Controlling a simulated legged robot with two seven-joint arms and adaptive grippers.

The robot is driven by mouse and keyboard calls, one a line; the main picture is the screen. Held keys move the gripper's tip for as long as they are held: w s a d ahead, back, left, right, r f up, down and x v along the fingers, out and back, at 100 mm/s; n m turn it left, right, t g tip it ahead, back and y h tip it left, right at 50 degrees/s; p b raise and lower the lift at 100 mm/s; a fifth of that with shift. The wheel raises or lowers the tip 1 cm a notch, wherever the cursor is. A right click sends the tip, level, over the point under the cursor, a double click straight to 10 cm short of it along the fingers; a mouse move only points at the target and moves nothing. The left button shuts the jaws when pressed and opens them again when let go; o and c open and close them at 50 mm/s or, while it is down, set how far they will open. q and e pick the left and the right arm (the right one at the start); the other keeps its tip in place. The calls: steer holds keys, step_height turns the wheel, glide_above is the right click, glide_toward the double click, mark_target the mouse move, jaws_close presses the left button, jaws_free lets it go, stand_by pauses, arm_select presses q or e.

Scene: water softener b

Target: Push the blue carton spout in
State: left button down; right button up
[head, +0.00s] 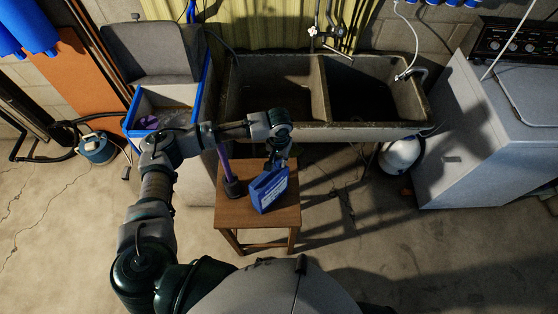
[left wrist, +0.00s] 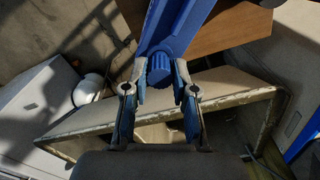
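The blue carton (head: 270,190) with a pale label stands on a small wooden stool (head: 232,213) in the head view. My left gripper (head: 279,160) is right at the carton's top on its far side. In the left wrist view the carton (left wrist: 178,22) runs up from its round, ridged blue spout (left wrist: 160,68). The fingers of my left gripper (left wrist: 160,72) are apart, one on each side of the spout. They are very close to it; I cannot tell whether they touch it. My right gripper is not in view.
A purple stick with a dark base (head: 232,187) stands on the stool left of the carton. A concrete double sink (head: 325,130) is behind the stool. The open softener tank with a blue rim (head: 205,95) stands left, a white washing machine (head: 470,130) right.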

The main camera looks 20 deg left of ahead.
arm_select(q)
steer(key=shift+f, duration=0.45)
steer(key=c, duration=0.8)
jaws_free()
steer(key=shift+c, duration=0.2)
step_height(320, 180, up, 12)
steer(key=shift+f, duration=0.1)
